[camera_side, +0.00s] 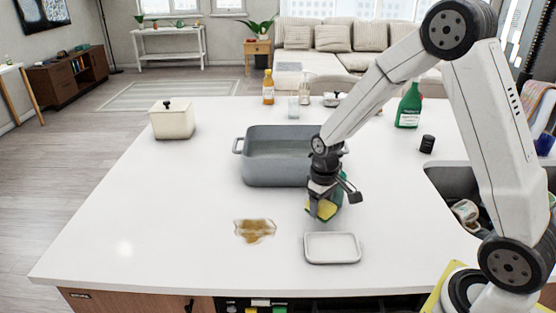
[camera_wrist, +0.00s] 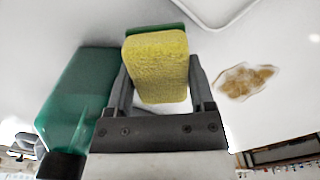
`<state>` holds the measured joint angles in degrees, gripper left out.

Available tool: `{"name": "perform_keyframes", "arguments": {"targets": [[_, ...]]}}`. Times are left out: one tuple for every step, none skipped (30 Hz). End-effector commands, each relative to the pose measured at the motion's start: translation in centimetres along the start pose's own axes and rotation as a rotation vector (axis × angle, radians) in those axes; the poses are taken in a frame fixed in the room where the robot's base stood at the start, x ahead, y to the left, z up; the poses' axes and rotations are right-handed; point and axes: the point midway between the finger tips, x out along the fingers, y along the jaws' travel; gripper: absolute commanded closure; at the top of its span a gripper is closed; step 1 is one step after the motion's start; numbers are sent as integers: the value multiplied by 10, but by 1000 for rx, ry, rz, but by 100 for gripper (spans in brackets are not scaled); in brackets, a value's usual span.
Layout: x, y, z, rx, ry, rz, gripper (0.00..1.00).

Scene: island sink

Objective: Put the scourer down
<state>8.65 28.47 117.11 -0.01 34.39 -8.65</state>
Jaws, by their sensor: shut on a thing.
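My gripper (camera_side: 324,205) is shut on the scourer (camera_side: 325,209), a block with a yellow face and a green layer. It holds the scourer tilted near the counter, just behind the white tray. In the wrist view, the scourer (camera_wrist: 158,65) sits between the two fingers of my gripper (camera_wrist: 158,85). I cannot tell whether its lower edge touches the counter. A shallow white tray (camera_side: 332,261) lies in front of it; its rim (camera_wrist: 212,26) shows at the top of the wrist view. A brown spill (camera_side: 255,230) lies to the left, also in the wrist view (camera_wrist: 245,81).
A grey basin (camera_side: 275,170) stands behind my gripper. A green translucent thing (camera_wrist: 78,100) is close beside my gripper at left in the wrist view. A cream lidded box (camera_side: 172,121), green bottle (camera_side: 409,106) and black jar (camera_side: 427,144) stand farther back.

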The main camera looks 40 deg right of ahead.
Motion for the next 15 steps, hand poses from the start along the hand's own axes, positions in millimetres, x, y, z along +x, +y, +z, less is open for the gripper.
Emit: {"name": "perform_keyframes", "arguments": {"targets": [[1, 0, -1, 0, 0, 0, 86], [2, 0, -1, 0, 0, 0, 86], [2, 0, -1, 0, 0, 0, 86], [2, 0, -1, 0, 0, 0, 86], [2, 0, -1, 0, 0, 0, 86], [2, 0, -1, 0, 0, 0, 86], [2, 0, -1, 0, 0, 0, 86], [3, 0, -2, 0, 0, 0, 86], [4, 0, -3, 0, -1, 0, 86], [5, 0, -4, 0, -1, 0, 86], [6, 0, -5, 0, -1, 0, 86], [9, 1, -6, 0, -1, 0, 86], [12, 1, -6, 0, -2, 0, 86], [15, 1, -6, 0, -3, 0, 86], [20, 1, -6, 0, -3, -1, 86]]}}
